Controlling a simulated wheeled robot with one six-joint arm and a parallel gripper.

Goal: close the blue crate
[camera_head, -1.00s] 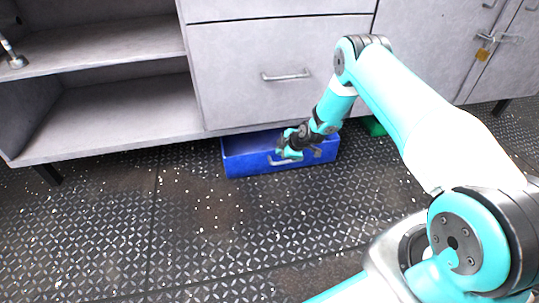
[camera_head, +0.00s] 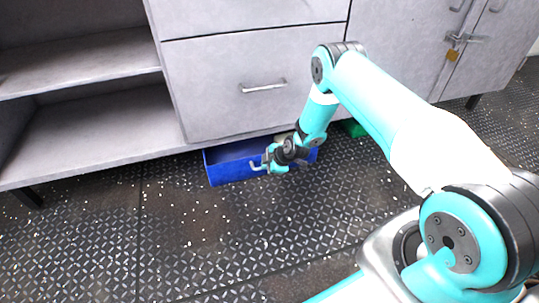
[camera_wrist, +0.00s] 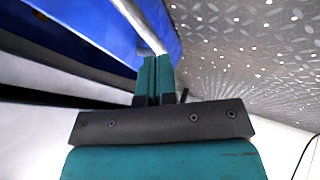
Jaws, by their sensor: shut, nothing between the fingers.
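The blue crate (camera_head: 232,172) sits low under the grey cabinet and sticks out in front of it like a pulled-out drawer, its inside partly showing. My gripper (camera_head: 269,164) is at the crate's front face by its handle and hides part of both. In the wrist view the gripper's fingers (camera_wrist: 154,72) are shut with nothing between them. The pale handle bar (camera_wrist: 140,25) runs right by the fingertips, and the blue crate wall (camera_wrist: 95,28) lies behind it. I cannot tell whether the fingers touch the handle.
The grey cabinet (camera_head: 215,80) stands over the crate, with open shelves (camera_head: 85,125) on the left. A green object (camera_head: 354,129) shows under the cabinet to the right. The riveted floor (camera_head: 190,225) in front is clear.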

